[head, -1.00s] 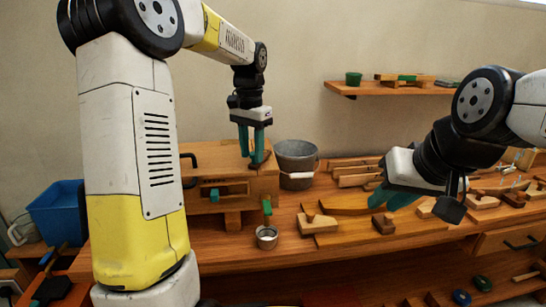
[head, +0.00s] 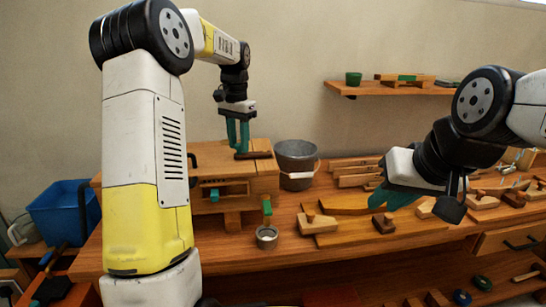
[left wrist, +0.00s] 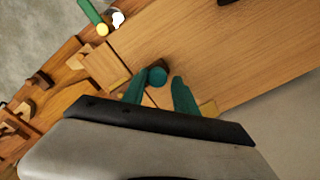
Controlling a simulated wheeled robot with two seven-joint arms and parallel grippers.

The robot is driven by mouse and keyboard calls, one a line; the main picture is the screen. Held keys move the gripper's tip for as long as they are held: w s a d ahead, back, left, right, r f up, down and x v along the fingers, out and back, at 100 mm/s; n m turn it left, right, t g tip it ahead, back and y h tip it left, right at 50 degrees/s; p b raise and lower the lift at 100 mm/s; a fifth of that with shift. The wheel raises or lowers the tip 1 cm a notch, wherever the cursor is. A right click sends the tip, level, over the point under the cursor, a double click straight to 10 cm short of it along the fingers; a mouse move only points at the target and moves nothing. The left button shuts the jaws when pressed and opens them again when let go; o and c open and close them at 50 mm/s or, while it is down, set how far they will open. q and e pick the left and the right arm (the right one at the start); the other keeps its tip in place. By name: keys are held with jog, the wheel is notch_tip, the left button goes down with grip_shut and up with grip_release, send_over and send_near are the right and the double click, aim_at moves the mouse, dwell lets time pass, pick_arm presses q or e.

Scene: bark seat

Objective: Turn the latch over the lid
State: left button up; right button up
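The wooden box (head: 208,157) stands on the left part of the bench, with its flat lid on top. A dark brown bar, which looks like the latch (head: 256,155), lies on the box top near its right end. My left gripper (head: 239,150) points down over the box top at the bar's left end. Its teal fingers are apart, and in the left wrist view (left wrist: 160,77) a round teal knob (left wrist: 157,76) shows between the fingertips, close to one finger. I cannot tell whether they touch. My right gripper (head: 392,200) hangs over the bench; its finger gap is unclear.
A grey bucket (head: 297,160) stands right of the box. A small metal cup (head: 267,237) sits in front of it. Several wooden pieces, including a block with a knob (head: 317,222), lie under and around my right gripper. A blue bin (head: 62,212) is at left.

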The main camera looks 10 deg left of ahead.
dwell(0.3)
pick_arm(q)
jog(key=shift+r, duration=4.5)
jog(key=s+d+n+t+h, duration=0.1)
jog(key=s+d+n+t, duration=0.1)
jog(key=s, duration=0.8)
jog(key=s+d+n+t, duration=0.1)
jog(key=s+d+t, duration=0.15)
jog(key=s, duration=0.85)
jog(key=s+d+f+n+t+h, duration=0.1)
jog(key=s+f+n, duration=0.1)
jog(key=s+f, duration=0.3)
jog(key=s, duration=0.3)
jog(key=shift+d+f, duration=0.15)
jog(key=shift+d, duration=0.2)
jog(key=shift+t, duration=0.25)
